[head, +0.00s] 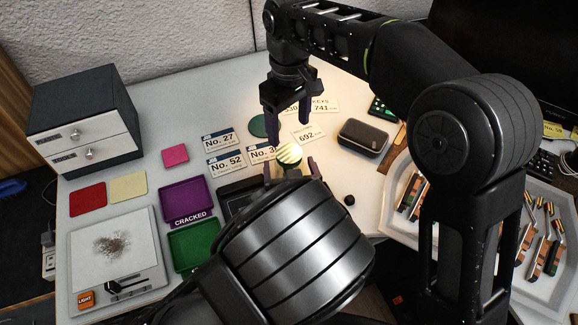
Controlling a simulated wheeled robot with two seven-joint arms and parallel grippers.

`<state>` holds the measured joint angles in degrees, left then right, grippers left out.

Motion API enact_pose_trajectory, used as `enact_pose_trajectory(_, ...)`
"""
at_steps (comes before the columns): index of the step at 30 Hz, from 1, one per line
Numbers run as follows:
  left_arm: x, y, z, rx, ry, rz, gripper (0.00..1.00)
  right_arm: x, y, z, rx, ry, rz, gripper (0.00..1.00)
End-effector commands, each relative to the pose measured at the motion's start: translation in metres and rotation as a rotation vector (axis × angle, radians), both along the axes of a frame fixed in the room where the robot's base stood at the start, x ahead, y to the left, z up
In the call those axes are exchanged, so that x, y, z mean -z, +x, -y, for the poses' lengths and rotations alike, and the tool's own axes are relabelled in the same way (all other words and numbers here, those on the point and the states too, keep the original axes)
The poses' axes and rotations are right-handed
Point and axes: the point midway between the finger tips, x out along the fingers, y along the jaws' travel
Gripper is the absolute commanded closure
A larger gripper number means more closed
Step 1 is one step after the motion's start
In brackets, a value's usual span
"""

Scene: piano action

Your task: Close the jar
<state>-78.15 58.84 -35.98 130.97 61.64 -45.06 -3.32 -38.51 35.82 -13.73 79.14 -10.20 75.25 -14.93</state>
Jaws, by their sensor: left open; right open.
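A small round jar (289,155) with a yellow-green striped top stands near the middle of the table. I cannot tell whether the striped top is a lid seated on it. My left gripper (290,167) is open, with one finger on each side of the jar; I cannot tell if they touch it. My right gripper (287,136) is open and points down just above and behind the jar, holding nothing that I can see. The jar's lower part is hidden by my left arm.
Number cards (226,161) lie left of and behind the jar. A dark case (363,138) and a small black ball (349,200) lie right. Purple (185,184) and green trays (176,236) stand left, a drawer cabinet (83,157) far left. A parts tray (541,284) is at right.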

Motion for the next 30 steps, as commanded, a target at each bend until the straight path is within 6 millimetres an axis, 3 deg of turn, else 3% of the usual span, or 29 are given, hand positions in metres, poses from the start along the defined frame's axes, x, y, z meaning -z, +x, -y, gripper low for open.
enact_pose_trajectory(11,0.0029,0.0063,-0.0009,0.000,0.000,-0.001,0.12,-0.0001,0.0000,0.0000,0.000,0.000,0.000,0.27)
enact_pose_trajectory(30,0.0027,0.0061,-0.0008,0.000,0.001,0.000,0.63,0.0000,0.0000,0.0000,0.000,0.000,0.000,0.27)
